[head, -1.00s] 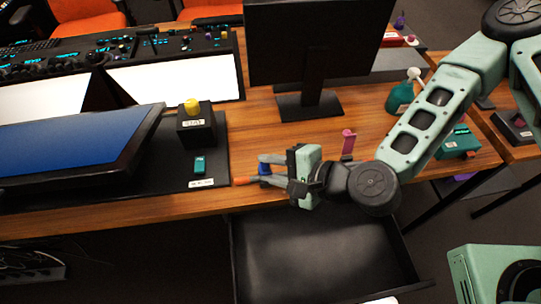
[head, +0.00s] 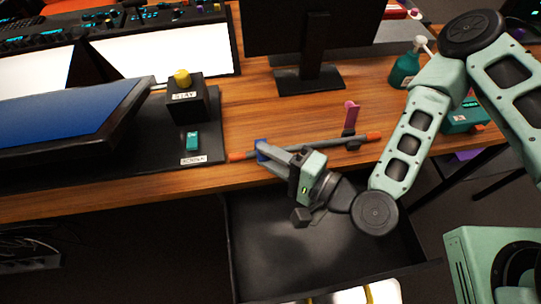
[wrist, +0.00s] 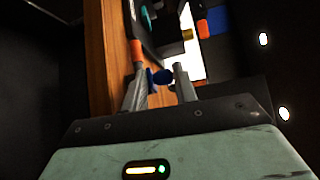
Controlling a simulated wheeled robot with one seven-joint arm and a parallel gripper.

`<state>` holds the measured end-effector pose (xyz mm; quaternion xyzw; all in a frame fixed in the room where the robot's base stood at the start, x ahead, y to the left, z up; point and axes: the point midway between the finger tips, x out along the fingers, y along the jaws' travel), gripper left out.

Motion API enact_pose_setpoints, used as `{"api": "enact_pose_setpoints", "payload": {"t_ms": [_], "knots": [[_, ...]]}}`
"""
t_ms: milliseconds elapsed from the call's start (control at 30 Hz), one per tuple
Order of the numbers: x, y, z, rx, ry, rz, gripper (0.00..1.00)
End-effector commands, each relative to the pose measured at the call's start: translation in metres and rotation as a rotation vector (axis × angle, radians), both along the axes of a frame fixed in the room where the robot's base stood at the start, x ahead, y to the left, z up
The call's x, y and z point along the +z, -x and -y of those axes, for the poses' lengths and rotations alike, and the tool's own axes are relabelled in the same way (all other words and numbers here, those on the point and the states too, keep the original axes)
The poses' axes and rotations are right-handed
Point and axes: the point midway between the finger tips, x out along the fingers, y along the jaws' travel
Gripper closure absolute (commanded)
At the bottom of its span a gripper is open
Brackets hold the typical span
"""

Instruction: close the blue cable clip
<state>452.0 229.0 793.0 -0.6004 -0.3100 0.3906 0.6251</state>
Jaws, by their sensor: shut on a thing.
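The blue cable clip (head: 261,146) sits near the left end of a grey cable (head: 326,142) with orange ends, along the front edge of the wooden desk. My gripper (head: 265,150) reaches it from the front right, with its fingers pointing to the left and back. In the wrist view, blue parts of the clip (wrist: 162,76) show between the two grey fingertips, and the jaws are shut on it. The fingers partly hide the clip, so I cannot tell whether its flap is fully down.
A pink clip (head: 351,114) stands upright and open on the cable to the right. A black box with a yellow button (head: 183,78) and a teal switch (head: 193,141) lie to the left. An open black drawer (head: 262,248) is below the desk edge.

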Motion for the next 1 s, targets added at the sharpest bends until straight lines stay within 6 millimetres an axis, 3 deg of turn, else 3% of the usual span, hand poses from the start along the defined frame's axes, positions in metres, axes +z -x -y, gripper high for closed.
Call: {"api": "enact_pose_setpoints", "payload": {"t_ms": [367,400,467,1000], "knots": [[-0.0027,-0.0004,0.0007,-0.002,0.007,0.002,0.94],[-0.0028,-0.0002,0.0007,-0.001,0.008,0.001,0.66],[-0.0031,-0.0002,0.0007,-0.001,0.009,0.001,0.55],[-0.006,0.0004,0.0008,0.003,0.015,-0.006,0.55]]}}
